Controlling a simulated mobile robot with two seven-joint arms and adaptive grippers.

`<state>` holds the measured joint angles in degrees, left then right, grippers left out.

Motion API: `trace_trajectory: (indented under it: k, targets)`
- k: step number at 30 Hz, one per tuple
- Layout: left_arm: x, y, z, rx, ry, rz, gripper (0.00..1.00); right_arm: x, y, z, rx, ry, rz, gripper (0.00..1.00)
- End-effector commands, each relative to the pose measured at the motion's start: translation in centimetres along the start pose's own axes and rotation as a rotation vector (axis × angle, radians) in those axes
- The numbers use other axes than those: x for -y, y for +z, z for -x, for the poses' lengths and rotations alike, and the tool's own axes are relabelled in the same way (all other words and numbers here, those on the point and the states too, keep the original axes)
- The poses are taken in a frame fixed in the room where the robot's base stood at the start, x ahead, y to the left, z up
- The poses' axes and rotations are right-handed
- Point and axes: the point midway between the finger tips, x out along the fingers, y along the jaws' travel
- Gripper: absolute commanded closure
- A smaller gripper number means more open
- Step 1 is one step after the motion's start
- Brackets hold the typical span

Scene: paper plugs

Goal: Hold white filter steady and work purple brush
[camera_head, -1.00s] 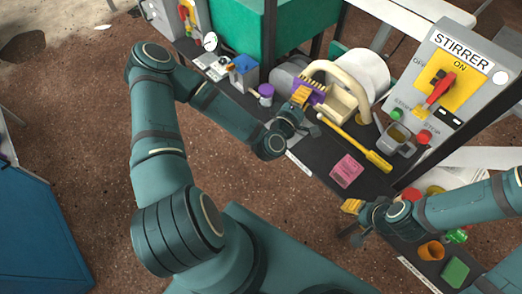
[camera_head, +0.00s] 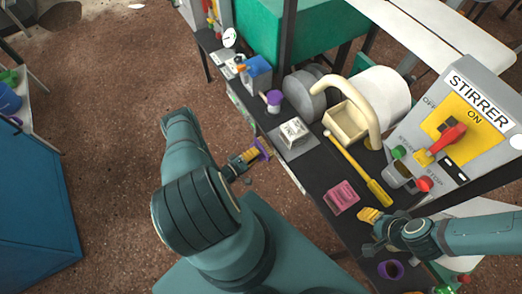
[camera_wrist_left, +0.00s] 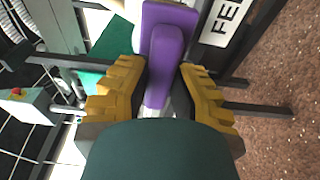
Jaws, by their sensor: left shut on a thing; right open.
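My left gripper (camera_head: 250,158) is shut on the purple brush (camera_head: 264,148) and holds it off the bench's near edge, over the floor. In the left wrist view the purple brush (camera_wrist_left: 168,45) sits between the yellow fingers of the left gripper (camera_wrist_left: 162,80). A large white cylinder (camera_head: 382,95) at the back of the bench may be the white filter; I cannot tell for sure. My right gripper (camera_head: 370,217) is open and empty, near a pink block (camera_head: 341,197) and apart from the white cylinder.
A cream handled box (camera_head: 346,122) stands before the white cylinder. A yellow-handled tool (camera_head: 358,170), a white block (camera_head: 291,131) and a purple-lidded jar (camera_head: 273,98) are on the dark bench. The grey stirrer panel (camera_head: 478,115) stands right.

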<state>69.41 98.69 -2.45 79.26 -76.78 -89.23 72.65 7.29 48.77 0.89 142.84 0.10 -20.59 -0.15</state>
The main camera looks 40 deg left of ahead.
Motion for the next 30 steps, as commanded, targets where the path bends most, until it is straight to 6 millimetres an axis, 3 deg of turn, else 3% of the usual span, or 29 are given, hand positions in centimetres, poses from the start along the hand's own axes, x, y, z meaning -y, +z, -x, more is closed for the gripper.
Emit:
trace_trajectory:
  k: [7,21,30]
  targets:
    - [0.5,0.2,0.1,0.02,0.002,-0.001,1.0,0.0,0.0,0.0,0.001,0.0,0.0,0.53]
    - [0.5,0.7,-3.7,0.018,0.004,-0.002,1.0,0.0,0.0,0.0,0.0,0.0,0.0,0.53]
    - [0.5,0.8,-4.4,0.017,0.002,-0.002,1.0,0.0,0.0,0.0,0.0,0.0,0.0,0.53]
